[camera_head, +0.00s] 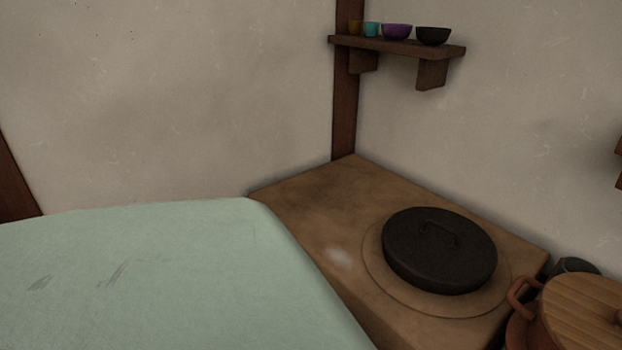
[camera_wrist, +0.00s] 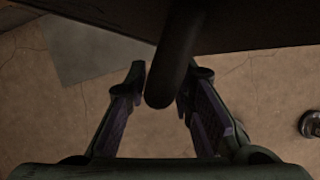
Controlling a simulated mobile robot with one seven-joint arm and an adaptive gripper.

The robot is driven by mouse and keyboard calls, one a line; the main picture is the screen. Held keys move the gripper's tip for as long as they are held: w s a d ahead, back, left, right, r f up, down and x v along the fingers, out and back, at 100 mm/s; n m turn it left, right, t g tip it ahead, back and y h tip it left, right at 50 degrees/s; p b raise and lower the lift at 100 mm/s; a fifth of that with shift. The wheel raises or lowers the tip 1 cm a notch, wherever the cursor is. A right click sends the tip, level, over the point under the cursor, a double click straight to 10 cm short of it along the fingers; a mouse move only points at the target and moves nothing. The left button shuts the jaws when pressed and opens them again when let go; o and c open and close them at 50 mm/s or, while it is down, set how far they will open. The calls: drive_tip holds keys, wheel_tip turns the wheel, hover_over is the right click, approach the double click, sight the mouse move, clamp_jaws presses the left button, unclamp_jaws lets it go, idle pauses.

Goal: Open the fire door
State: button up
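A dark rounded bar (camera_wrist: 172,62), which looks like a handle, sticks out from a dark panel (camera_wrist: 270,22) at the top of the wrist view. The panel may be the fire door, but only its dark edge shows. My gripper (camera_wrist: 166,82) is open around the bar, one finger on each side. A narrow gap shows between the left finger and the bar. The bar's end overlaps the right finger, and I cannot tell whether they touch. In the head view the brown stove (camera_head: 310,205) shows only its top; its front and my gripper are out of sight.
A black lid (camera_head: 440,250) sits on the stove top. A reddish pot with a wooden lid (camera_head: 583,312) stands at the lower right. A wall shelf (camera_head: 390,44) holds several bowls. In the wrist view, bare cracked floor (camera_wrist: 60,110) lies below, with a small dark object (camera_wrist: 312,124) at right.

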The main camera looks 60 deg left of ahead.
drive_tip(key=shift+o, duration=0.9)
drive_tip(key=v, duration=1.2)
